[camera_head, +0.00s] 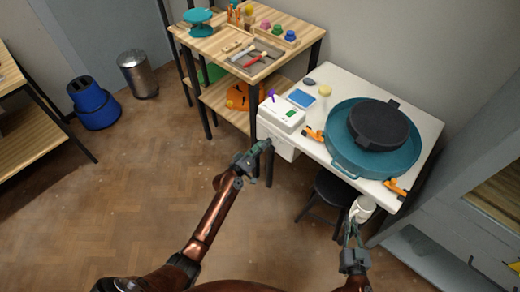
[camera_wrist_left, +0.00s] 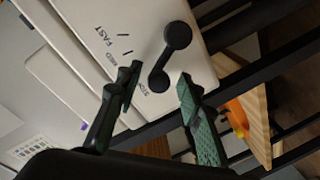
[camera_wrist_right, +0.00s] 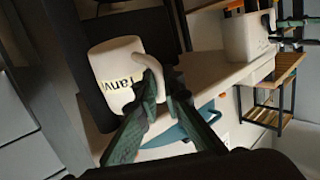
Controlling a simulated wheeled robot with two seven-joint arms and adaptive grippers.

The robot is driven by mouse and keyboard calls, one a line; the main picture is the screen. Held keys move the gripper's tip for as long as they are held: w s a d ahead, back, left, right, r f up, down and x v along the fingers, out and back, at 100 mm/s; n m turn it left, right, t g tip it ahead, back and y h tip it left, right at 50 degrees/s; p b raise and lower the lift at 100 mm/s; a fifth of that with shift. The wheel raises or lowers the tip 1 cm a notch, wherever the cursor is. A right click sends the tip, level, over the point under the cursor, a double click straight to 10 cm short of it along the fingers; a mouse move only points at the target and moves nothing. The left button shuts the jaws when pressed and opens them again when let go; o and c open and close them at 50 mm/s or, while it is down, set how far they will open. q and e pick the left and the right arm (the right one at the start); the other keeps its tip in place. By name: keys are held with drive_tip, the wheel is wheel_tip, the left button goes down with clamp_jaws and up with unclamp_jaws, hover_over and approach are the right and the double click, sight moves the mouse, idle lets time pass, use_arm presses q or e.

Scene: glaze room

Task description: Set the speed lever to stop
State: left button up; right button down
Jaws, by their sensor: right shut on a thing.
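The speed lever (camera_wrist_left: 168,58) is a dark bar with round ends on a white machine panel (camera_wrist_left: 75,75). The letters FAST and a mark like STOP are printed beside it. Its lower end lies close to the STOP mark. My left gripper (camera_wrist_left: 158,88) is open, with its fingers on either side of that lower end; contact cannot be told. In the head view the left gripper (camera_head: 256,152) is at the white table's left side, and the lever is not discernible. My right gripper (camera_wrist_right: 160,98) is shut on the handle of a white mug (camera_wrist_right: 115,75) with lettering.
The white table (camera_head: 420,120) carries a teal basin (camera_head: 345,158) with a black disc (camera_head: 378,125), a white scale-like box (camera_head: 281,114) and orange clamps. A black stool (camera_head: 330,195) stands below. A wooden shelf (camera_head: 225,45) with tools is at the back.

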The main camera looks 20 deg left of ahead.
use_arm(q)
drive_tip(key=v, duration=1.1)
drive_tip(key=shift+s, duration=0.3)
